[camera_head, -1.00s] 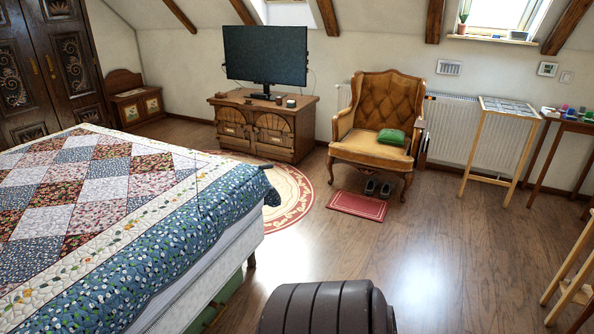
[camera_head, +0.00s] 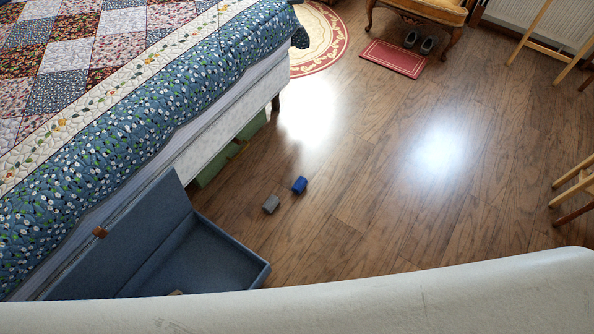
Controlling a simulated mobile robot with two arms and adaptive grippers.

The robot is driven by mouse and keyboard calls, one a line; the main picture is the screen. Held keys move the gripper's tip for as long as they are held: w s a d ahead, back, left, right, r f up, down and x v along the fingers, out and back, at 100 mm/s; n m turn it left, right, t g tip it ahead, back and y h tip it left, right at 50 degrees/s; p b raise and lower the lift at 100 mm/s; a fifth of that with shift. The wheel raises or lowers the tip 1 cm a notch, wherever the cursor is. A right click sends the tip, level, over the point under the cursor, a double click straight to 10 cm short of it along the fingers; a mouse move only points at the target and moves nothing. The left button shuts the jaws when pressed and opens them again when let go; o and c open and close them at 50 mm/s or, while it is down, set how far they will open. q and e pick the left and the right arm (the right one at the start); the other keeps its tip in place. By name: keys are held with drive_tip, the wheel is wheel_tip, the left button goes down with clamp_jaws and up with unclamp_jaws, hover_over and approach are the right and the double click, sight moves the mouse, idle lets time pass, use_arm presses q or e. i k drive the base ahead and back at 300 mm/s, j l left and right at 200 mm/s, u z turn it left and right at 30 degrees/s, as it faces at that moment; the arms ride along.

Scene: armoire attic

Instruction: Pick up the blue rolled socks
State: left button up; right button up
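The blue rolled socks (camera_head: 299,185) lie on the wooden floor to the right of the bed, as a small dark blue bundle. A grey rolled bundle (camera_head: 271,204) lies just beside them, to the lower left. Neither of my grippers is in view, so I cannot see where they are relative to the socks. Nothing covers the socks.
An open blue-grey box (camera_head: 262,272) with its lid up stands against the bed (camera_head: 150,130). Green boxes (camera_head: 215,168) sit under the bed. A red mat (camera_head: 393,58) holds dark shoes. A pale curved surface fills the bottom edge.

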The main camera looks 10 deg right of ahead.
sight(302, 182)
drive_tip(key=z, duration=1.75)
drive_tip(key=i+l, duration=0.25)
drive_tip(key=i, duration=0.25)
drive_tip(key=i+l, duration=0.2)
drive_tip(key=i, duration=0.3)
drive_tip(key=i+j+u, duration=0.25)
drive_tip(key=i+u, duration=0.65)
drive_tip(key=i, duration=0.2)
drive_tip(key=i+l+u, duration=0.15)
drive_tip(key=i+u, duration=0.3)
drive_tip(key=i+j+u, duration=0.15)
drive_tip(key=i+u, duration=0.3)
drive_tip(key=i+l+u, duration=0.1)
drive_tip(key=i+u, duration=0.4)
drive_tip(key=i, duration=0.15)
drive_tip(key=i+l+u, duration=0.25)
drive_tip(key=i+u, duration=0.2)
drive_tip(key=i, duration=0.1)
